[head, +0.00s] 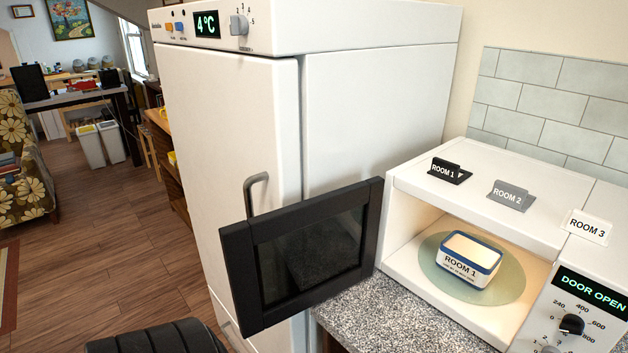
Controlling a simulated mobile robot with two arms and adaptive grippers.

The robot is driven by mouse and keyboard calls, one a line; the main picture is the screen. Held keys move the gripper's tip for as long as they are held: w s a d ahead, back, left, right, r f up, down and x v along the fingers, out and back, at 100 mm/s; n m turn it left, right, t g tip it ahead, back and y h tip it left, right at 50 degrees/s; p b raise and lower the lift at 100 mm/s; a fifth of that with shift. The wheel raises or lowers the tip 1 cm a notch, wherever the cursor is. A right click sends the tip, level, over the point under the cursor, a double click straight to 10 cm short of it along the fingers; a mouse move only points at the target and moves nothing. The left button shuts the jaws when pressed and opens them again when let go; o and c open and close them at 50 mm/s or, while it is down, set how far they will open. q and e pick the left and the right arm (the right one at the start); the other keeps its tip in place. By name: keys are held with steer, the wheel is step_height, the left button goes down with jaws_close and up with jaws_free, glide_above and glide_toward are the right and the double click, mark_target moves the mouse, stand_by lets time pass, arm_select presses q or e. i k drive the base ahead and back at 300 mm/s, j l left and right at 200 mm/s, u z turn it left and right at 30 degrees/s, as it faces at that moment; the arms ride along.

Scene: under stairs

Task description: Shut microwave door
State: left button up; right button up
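The microwave (407,226) is white and stands on the counter at the right. Its black-framed door (374,236) is hinged on the left of the opening and stands wide open, swung out to the left in front of the fridge. The lit cavity shows a glass turntable (432,267) with a white, blue-rimmed tub (467,260) labelled "ROOM 1" on it. The display (592,291) reads "DOOR OPEN". Neither of my grippers can be made out in the head view.
A tall white fridge (245,130) with a grey handle (252,193) stands close behind the open door. Small room signs stand on top of the microwave. Speckled counter (385,318) lies below it. A black ribbed shape, unclear, is at the bottom edge. Wooden floor (120,260) is clear at the left.

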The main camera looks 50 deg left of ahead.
mark_target(281, 264)
steer(key=j+z, duration=0.1)
steer(key=j, duration=0.35)
steer(key=j+z, duration=0.15)
steer(key=j, duration=0.3)
steer(key=k+j+z, duration=0.1)
steer(key=j, duration=0.35)
steer(key=j+z, duration=0.15)
steer(key=j, duration=0.3)
steer(key=k+j+z, duration=0.1)
steer(key=j, duration=0.35)
steer(key=k+j+z, duration=0.15)
steer(key=j, duration=0.25)
steer(key=k+j+z, duration=0.1)
steer(key=j, duration=0.35)
